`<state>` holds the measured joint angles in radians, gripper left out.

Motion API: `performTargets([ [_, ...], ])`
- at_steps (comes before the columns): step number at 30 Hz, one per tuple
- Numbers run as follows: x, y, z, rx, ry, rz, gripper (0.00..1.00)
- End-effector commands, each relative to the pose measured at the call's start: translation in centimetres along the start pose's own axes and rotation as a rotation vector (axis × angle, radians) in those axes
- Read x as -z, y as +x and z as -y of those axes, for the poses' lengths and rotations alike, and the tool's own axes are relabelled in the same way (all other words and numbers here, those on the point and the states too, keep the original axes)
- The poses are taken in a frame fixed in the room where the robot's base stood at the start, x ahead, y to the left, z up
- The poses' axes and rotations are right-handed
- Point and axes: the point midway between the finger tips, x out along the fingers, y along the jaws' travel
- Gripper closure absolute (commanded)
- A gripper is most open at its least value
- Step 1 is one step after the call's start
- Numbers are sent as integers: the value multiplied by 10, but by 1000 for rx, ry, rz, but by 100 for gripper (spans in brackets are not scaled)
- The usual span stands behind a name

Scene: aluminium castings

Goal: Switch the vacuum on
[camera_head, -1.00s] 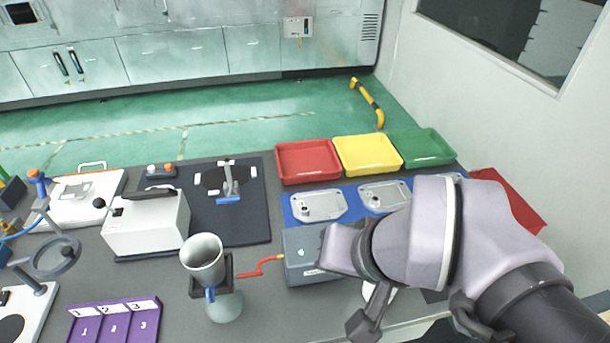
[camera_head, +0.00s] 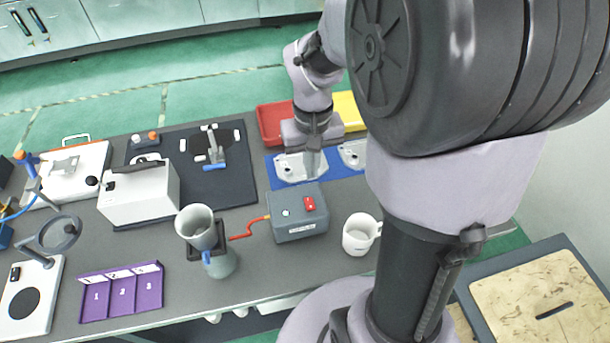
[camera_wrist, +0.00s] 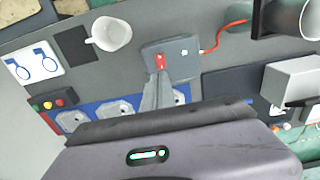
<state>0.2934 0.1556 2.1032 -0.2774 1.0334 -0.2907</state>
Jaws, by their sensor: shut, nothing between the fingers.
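In the wrist view the fingertips (camera_wrist: 159,78) end at the edge of the box (camera_wrist: 185,44), close to the red switch (camera_wrist: 161,61). I cannot tell whether they touch.
A white mug (camera_head: 357,238) stands right of the box. Castings (camera_head: 287,167) lie on the blue mat behind, with a red tray (camera_head: 268,125) and yellow tray (camera_head: 349,108) beyond. A purple tray (camera_head: 122,293) and white case (camera_head: 138,196) are left.

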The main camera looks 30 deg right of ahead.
Motion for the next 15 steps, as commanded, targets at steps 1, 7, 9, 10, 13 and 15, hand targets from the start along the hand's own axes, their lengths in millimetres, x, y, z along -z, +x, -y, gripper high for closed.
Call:
performTargets([
  [1, -1, 12, 0, 1, 1, 3, 100],
  [7, -1, 58, 0, 1, 1, 3, 100],
  [9, -1, 73, 0, 1, 1, 4, 100],
  [10, -1, 80, 0, 0, 1, 3, 100],
  [13, -1, 100, 0, 0, 0, 2, 100],
  [15, -1, 111, 0, 1, 1, 2, 100],
])
